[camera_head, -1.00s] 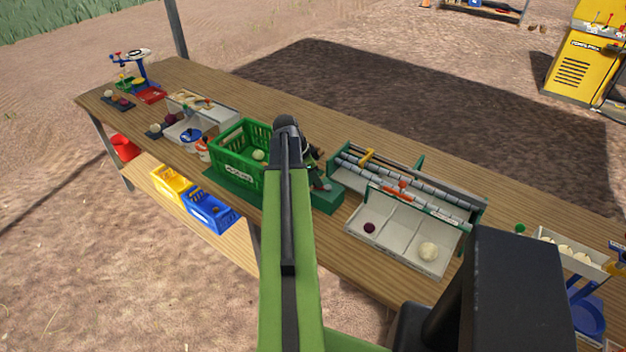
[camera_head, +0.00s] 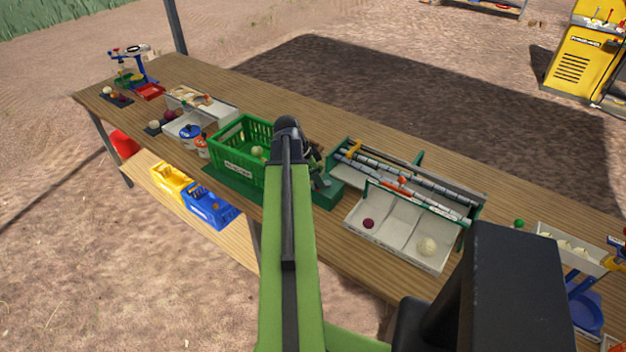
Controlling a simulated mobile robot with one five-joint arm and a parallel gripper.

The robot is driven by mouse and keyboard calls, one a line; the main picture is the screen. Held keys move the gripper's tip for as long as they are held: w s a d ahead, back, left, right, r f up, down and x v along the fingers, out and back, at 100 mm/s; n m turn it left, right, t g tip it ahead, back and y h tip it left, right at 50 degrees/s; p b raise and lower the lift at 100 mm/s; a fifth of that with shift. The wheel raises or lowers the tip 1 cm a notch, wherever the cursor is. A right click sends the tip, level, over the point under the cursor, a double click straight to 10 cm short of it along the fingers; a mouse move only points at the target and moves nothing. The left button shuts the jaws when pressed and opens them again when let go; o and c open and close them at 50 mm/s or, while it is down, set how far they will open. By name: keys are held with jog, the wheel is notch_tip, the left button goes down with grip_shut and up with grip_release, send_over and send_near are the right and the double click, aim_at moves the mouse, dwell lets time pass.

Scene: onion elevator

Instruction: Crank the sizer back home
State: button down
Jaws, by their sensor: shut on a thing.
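The sizer (camera_head: 372,181) is a grey-and-green frame with long roller bars, standing mid-table. A yellow piece (camera_head: 354,149) sits at the left end of its bars, and an orange-red piece (camera_head: 402,181) sits near the middle. My gripper (camera_head: 317,168) is dark and small, partly hidden by my green arm. It is low at the green base (camera_head: 328,194) left of the sizer, shut on what seems to be the crank; the grip itself is not clear.
A green crate (camera_head: 226,168) with a pale onion stands close left of my gripper. Trays, jars and a blue scale (camera_head: 140,72) stand farther left. A tray with a blue stand (camera_head: 582,300) is at the right. Yellow and blue bins (camera_head: 208,208) sit on the lower shelf.

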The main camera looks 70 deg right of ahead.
jog(key=shift+s+d, duration=0.1)
jog(key=shift+s, duration=0.05)
jog(key=shift+s+a, duration=0.25)
jog(key=shift+s, duration=0.3)
jog(key=c, duration=1.2)
grip_release()
notch_tip(320, 180, up, 7)
jog(key=p, duration=0.7)
jog(key=shift+s, duration=0.1)
jog(key=shift+a, duration=0.1)
